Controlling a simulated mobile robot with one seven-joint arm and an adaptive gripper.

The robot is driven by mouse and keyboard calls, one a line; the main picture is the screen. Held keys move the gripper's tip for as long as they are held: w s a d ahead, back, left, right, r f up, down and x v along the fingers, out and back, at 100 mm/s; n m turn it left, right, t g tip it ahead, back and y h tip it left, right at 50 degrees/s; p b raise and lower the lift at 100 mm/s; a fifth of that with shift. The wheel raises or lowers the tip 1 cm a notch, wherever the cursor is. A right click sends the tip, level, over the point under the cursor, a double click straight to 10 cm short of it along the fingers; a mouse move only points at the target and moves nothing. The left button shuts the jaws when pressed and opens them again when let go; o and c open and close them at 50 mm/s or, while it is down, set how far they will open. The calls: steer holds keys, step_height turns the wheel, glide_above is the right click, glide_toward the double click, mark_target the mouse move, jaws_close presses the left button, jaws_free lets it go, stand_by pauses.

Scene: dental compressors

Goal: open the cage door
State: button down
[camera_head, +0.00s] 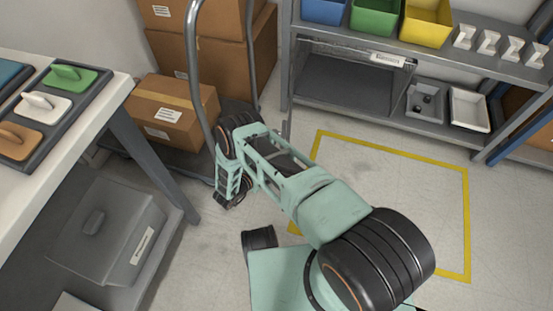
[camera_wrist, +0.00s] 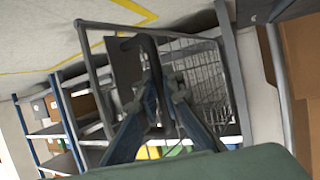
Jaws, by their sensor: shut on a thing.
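The exact contact is hard to see. The door's angle to the cage is unclear.
Blue, green and yellow bins (camera_head: 375,17) stand on the rack's top shelf, and grey trays (camera_head: 426,101) stand beside the cage. A trolley (camera_head: 195,70) with cardboard boxes (camera_head: 172,108) is close left of my arm.

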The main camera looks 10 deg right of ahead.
steer(key=shift+s+a, duration=0.1)
steer(key=shift+s, duration=0.05)
steer(key=c, duration=2)
jaws_free()
steer(key=shift+c, duration=0.2)
steer(key=v, duration=1.2)
